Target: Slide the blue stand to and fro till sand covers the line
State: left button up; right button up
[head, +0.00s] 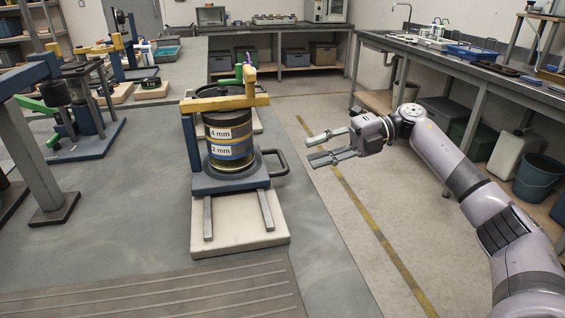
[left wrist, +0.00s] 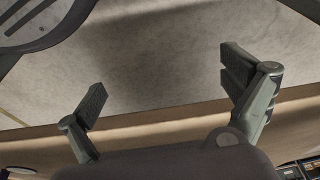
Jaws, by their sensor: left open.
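The blue stand (head: 230,182) sits on two metal rails over a pale base board (head: 240,236) on the bench. It carries a dark stack of sieves (head: 229,150) labelled 4 mm and 2 mm, under a yellow clamp bar (head: 225,103) with a green lever (head: 245,77). A dark handle (head: 279,163) sticks out at the stand's right.
A ridged mat (head: 150,292) lies at the front of the bench. More clamp stands (head: 80,110) stand at the left. A side bench (head: 470,65) at the right has a blue bucket (head: 538,178) under it. The floor aisle has a yellow stripe (head: 365,215).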

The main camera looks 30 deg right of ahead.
aim_at(283, 158)
jog(key=x, duration=0.8)
jog(key=shift+a, duration=0.2)
jog(key=shift+c, duration=0.6)
grip_shut()
